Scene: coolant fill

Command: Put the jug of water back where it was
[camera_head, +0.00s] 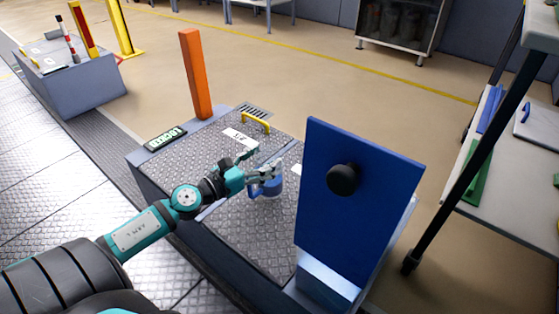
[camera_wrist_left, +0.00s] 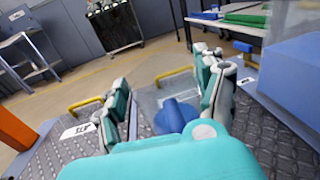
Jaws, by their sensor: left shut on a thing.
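The jug of water (camera_head: 271,187) shows as a small blue and pale form just beyond my left gripper (camera_head: 264,170), over the grey tread-plate top of a cabinet (camera_head: 205,165). In the left wrist view, the jug's rounded blue part (camera_wrist_left: 175,115) lies between the two teal-backed fingers of my left gripper (camera_wrist_left: 165,88), with a pale, see-through part behind it. My left gripper is shut on the jug. The fingers hide part of it, and I cannot tell whether its base touches the plate. My right gripper is not in view.
A tall blue panel with a black knob (camera_head: 343,179) stands close right of the jug. An orange post (camera_head: 195,75) and a yellow handle (camera_head: 255,122) are at the plate's far side. A "LOCKED" sign (camera_head: 165,138) sits at its left edge. A shelved table (camera_head: 500,190) stands right.

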